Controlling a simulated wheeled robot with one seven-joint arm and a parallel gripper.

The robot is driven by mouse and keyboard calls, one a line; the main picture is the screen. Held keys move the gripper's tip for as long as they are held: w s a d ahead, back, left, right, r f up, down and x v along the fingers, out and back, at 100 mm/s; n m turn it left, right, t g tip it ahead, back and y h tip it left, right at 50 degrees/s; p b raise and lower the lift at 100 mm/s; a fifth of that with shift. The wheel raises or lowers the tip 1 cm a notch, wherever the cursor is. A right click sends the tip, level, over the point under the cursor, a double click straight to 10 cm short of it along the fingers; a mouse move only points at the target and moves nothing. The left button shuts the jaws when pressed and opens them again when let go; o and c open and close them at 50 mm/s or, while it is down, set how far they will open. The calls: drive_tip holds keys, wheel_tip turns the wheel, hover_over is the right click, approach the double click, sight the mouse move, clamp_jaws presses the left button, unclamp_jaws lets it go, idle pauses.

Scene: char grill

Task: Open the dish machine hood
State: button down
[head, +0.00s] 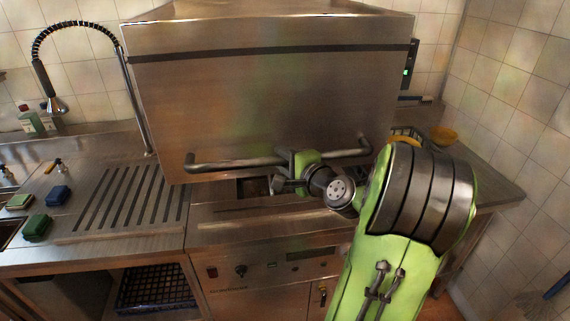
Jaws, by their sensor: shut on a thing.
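The dish machine hood (265,105) is a large steel box with a dark band near its top. Its lower edge sits above the machine body (270,225), with a dark gap showing between them around my gripper. A horizontal bar handle (225,164) runs along the hood's lower front. My gripper (285,170) is shut on the handle, right of its middle. My green arm comes in from the lower right and hides part of the machine's right side.
A ribbed steel drainboard (125,200) and a spray hose (125,85) stand at the left, with sponges (57,195) beside the sink. A right counter (480,175) holds a yellow bowl (443,136). A dark rack (155,288) sits under the left counter. Tiled walls close the back and right.

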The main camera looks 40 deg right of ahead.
wheel_tip(320, 180, up, 8)
drive_tip(key=p, duration=0.5)
drive_tip(key=shift+r, duration=0.15)
drive_tip(key=c, duration=0.9)
unclamp_jaws()
